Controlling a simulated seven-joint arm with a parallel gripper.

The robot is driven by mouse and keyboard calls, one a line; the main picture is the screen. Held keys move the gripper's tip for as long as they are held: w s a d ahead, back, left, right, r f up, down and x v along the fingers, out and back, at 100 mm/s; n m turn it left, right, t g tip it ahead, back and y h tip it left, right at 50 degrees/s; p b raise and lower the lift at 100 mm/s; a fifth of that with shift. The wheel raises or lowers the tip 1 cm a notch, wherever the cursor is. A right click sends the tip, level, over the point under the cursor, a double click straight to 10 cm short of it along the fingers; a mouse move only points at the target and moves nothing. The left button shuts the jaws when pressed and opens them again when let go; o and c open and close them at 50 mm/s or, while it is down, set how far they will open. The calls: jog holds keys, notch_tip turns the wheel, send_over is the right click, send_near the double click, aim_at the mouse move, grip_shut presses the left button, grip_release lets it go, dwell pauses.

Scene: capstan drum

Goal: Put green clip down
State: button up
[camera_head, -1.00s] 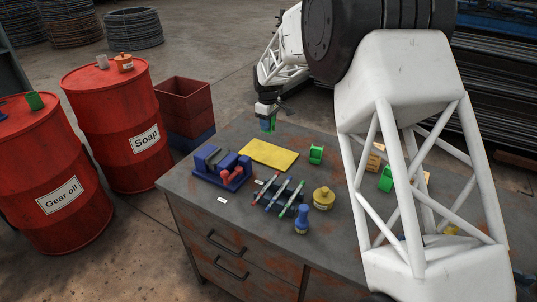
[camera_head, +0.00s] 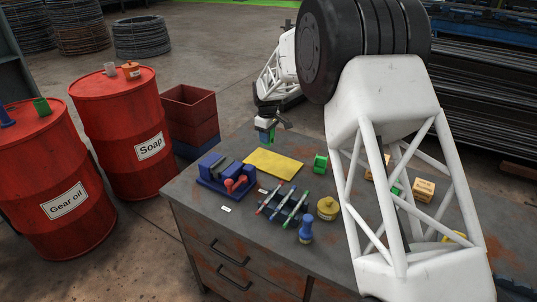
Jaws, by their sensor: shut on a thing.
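My gripper (camera_head: 265,127) is at the far side of the workbench, behind the yellow sheet (camera_head: 273,163). It is shut on a small green thing (camera_head: 271,134), which looks like the green clip. Some blue shows beside the green at the fingertips. The fingers hide part of the clip, and I cannot tell whether it touches the bench top. Another green piece (camera_head: 320,163) stands on the bench, right of the yellow sheet.
A blue vise (camera_head: 222,177), a rack with several pens (camera_head: 283,203), a yellow pot (camera_head: 327,208) and a blue stamp (camera_head: 305,230) stand on the bench (camera_head: 235,240). Wooden blocks (camera_head: 424,189) are at right, partly behind my arm. Red drums (camera_head: 125,130) stand left.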

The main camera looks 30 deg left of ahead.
aim_at(267, 159)
jog(key=shift+f, duration=1.85)
jog(key=shift+f, duration=1.85)
jog(key=shift+f, duration=0.2)
jog(key=o, duration=0.9)
jog(key=shift+r, duration=0.2)
jog(key=shift+r, duration=6)
